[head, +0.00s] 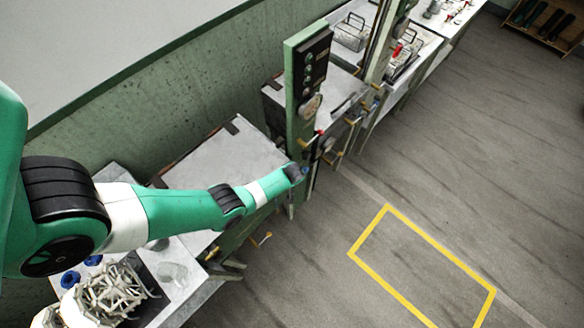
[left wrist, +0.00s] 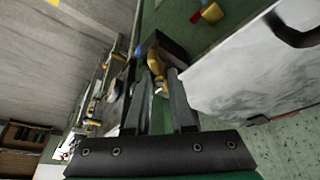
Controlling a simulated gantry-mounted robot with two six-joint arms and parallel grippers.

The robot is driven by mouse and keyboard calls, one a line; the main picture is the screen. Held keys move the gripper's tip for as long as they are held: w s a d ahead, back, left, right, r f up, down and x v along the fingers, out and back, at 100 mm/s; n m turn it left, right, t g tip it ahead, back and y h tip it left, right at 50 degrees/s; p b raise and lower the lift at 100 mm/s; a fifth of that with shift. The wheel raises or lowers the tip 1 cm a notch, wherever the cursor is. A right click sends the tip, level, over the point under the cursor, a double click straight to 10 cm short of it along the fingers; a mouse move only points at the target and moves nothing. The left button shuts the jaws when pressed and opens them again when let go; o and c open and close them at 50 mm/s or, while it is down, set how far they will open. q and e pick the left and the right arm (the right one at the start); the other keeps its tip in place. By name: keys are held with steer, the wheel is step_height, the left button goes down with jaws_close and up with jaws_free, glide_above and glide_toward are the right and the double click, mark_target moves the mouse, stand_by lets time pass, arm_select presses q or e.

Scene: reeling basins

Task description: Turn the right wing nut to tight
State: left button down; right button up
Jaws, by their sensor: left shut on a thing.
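My left gripper (head: 303,172) reaches in from the left to the side of the green post in the head view. In the left wrist view its two dark fingers (left wrist: 158,78) are shut on a brass wing nut (left wrist: 156,64). The nut sits at a dark block (left wrist: 168,48) on the green frame. The wing nut is too small and covered to make out in the head view. How tight it is cannot be told. My right gripper is not in view.
A green post (head: 291,84) with a dark control panel (head: 314,62) stands beside the gripper. A grey-topped bench (head: 225,165) lies left of it. A red knob (left wrist: 195,17) is near the fingers. The floor inside the yellow outline (head: 420,233) is clear.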

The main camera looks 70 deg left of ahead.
arm_select(q)
steer(key=shift+s+f, duration=0.1)
steer(key=shift+s, duration=0.1)
steer(key=m+t, duration=0.1)
steer(key=m, duration=0.2)
steer(key=shift+s+m+h+p, duration=0.15)
steer(key=shift+m+h+p, duration=0.25)
steer(key=m+t+h, duration=0.1)
steer(key=m, duration=0.2)
steer(key=shift+a+f, duration=0.1)
steer(key=shift+a, duration=0.05)
steer(key=m+h, duration=0.1)
steer(key=m, duration=0.2)
steer(key=m+h+b, duration=0.1)
steer(key=m, duration=0.2)
steer(key=shift+a+t, duration=0.2)
steer(key=shift+t, duration=0.2)
steer(key=shift+a+m+h, duration=0.1)
steer(key=shift+m+h, duration=0.3)
steer(key=shift+m, duration=0.8)
steer(key=shift+w+m+h, duration=0.2)
steer(key=shift+m+h, duration=0.3)
steer(key=shift+m, duration=0.7)
steer(key=shift+c, duration=2.4)
jaws_free()
steer(key=shift+s, duration=0.1)
